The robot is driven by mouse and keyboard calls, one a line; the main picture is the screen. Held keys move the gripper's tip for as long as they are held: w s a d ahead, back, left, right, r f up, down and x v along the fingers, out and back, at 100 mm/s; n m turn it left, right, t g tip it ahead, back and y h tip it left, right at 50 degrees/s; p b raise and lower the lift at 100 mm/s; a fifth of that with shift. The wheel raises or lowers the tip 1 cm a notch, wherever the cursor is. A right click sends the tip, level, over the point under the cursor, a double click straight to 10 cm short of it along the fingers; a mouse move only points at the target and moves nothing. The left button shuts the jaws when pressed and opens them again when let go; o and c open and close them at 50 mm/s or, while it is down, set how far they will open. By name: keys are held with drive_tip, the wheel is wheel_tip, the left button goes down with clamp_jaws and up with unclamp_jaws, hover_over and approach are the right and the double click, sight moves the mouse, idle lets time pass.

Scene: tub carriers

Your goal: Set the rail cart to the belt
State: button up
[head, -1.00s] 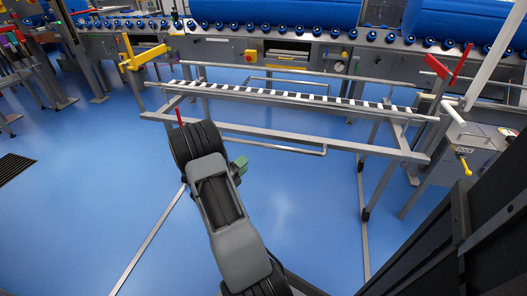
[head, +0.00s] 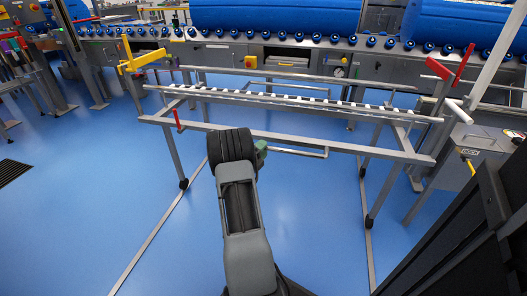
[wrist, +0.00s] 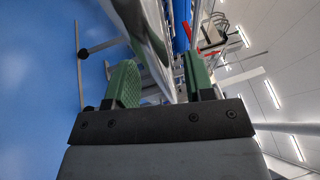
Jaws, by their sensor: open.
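The rail cart (head: 300,136) is a grey steel frame on wheeled legs, standing over thin floor rails. My gripper (head: 262,148) is at the cart's near side, by the left end of the handle, mostly hidden behind my arm. In the wrist view my gripper (wrist: 160,80) has its green fingers apart, with shiny metal showing between them; I cannot tell its depth.
Blue tubs (head: 275,17) lie on the conveyor's rollers. A yellow bracket (head: 140,60) stands at the cart's far left, and red levers (head: 440,68) at its right. A grey box (head: 470,150) stands at the right. Blue floor (head: 80,190) is clear at the left.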

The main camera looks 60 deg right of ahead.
drive_tip(key=shift+d+r, duration=0.15)
drive_tip(key=shift+d, duration=0.4)
drive_tip(key=shift+s, duration=0.1)
clamp_jaws()
